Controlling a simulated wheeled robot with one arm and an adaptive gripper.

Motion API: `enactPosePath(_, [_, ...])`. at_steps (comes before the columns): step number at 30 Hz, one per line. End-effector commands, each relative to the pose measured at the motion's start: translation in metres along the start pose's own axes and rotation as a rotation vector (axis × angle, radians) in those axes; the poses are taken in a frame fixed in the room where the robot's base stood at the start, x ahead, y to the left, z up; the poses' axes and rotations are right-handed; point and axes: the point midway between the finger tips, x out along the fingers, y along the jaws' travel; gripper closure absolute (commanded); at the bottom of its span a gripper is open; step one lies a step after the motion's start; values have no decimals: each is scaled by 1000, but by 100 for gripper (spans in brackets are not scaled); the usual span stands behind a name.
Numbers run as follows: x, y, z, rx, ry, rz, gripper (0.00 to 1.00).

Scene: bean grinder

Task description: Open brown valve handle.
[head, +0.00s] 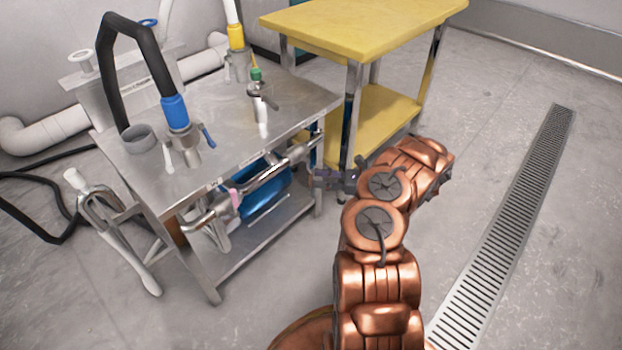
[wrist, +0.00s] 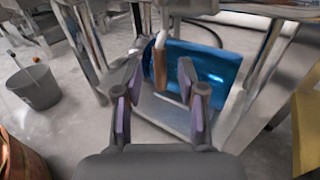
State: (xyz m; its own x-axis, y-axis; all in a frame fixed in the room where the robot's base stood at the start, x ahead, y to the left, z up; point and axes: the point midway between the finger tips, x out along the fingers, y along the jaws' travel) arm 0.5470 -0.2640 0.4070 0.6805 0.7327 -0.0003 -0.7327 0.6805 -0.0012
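In the wrist view a brown upright piece (wrist: 160,68), which looks like the valve handle, hangs below the steel pipework, between my two fingers and beyond them. I cannot tell exactly how far away it is. My gripper (wrist: 158,88) is open, with its dark fingers and purple pads apart and no visible grip on anything. In the head view my gripper (head: 335,180) is beside the right end of the pipe under the steel table (head: 300,95). I cannot make out the brown handle in the head view.
A blue tank (wrist: 205,66) lies behind the handle on the lower shelf. Steel legs and pipes crowd both sides. A yellow table (head: 370,25) stands close behind my gripper. A grey bucket (wrist: 36,88) is on the floor at left. The floor near the drain grate (head: 510,220) is clear.

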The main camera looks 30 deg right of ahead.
Motion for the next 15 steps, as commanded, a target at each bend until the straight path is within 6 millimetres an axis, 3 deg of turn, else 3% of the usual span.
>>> enactPosePath(6, [28,1,-1,3,-4,-1,60])
enactPosePath(15, [34,0,0,1,-1,-5,60])
